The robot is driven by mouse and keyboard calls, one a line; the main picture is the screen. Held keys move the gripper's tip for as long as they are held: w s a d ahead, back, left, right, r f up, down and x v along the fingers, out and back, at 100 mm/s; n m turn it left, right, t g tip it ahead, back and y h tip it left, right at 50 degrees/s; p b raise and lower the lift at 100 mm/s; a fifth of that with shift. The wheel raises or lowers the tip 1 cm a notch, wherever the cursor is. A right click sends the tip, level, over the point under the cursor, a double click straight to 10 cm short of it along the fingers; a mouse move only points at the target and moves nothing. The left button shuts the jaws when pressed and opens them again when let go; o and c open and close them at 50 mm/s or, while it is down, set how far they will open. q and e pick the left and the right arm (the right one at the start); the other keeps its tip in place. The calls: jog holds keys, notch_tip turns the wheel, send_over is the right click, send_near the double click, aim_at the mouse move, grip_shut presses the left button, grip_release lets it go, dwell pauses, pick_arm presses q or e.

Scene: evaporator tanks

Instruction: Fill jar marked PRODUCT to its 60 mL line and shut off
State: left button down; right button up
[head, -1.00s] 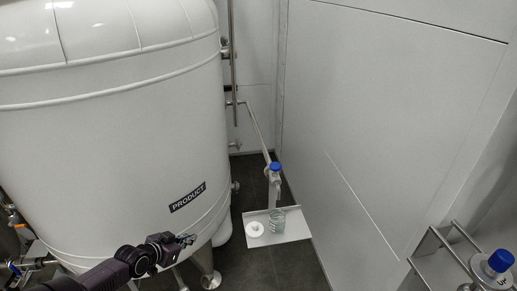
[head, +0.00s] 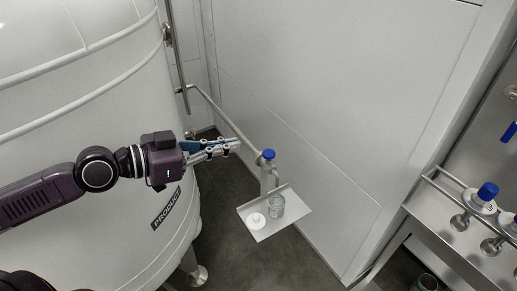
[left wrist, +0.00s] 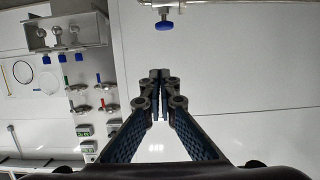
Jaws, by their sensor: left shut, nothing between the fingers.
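A clear glass jar (head: 276,206) stands on a small metal shelf (head: 292,222) beneath a tap with a blue knob (head: 268,154). A round white lid-like piece (head: 256,221) lies beside the jar. The large white tank (head: 60,120) bears the label PRODUCT (head: 167,207). My left gripper (head: 237,145) is shut and empty, up and to the left of the blue knob and apart from it. In the left wrist view its fingers (left wrist: 160,75) meet, with a blue knob (left wrist: 163,26) beyond them. The jar's markings are too small to read. My right gripper is not seen.
A thin pipe (head: 222,115) runs from the tank side to the tap, close to the wall. At right a metal rack (head: 450,236) carries other blue-capped valves (head: 488,191). The dark floor (head: 235,258) around the shelf is clear.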

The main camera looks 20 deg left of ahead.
pick_arm(q)
jog(key=shift+w, duration=0.15)
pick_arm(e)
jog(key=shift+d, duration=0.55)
pick_arm(q)
jog(key=shift+w, duration=0.1)
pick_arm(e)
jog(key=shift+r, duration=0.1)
pick_arm(q)
jog(key=p, duration=0.4)
send_over(269, 154)
jog(key=s, duration=0.2)
jog(key=shift+f, duration=1.1)
jog(key=f, duration=0.4)
jog(key=shift+w+a+f, duration=0.1)
jog(key=shift+a+f, duration=0.1)
jog(key=shift+a, duration=0.2)
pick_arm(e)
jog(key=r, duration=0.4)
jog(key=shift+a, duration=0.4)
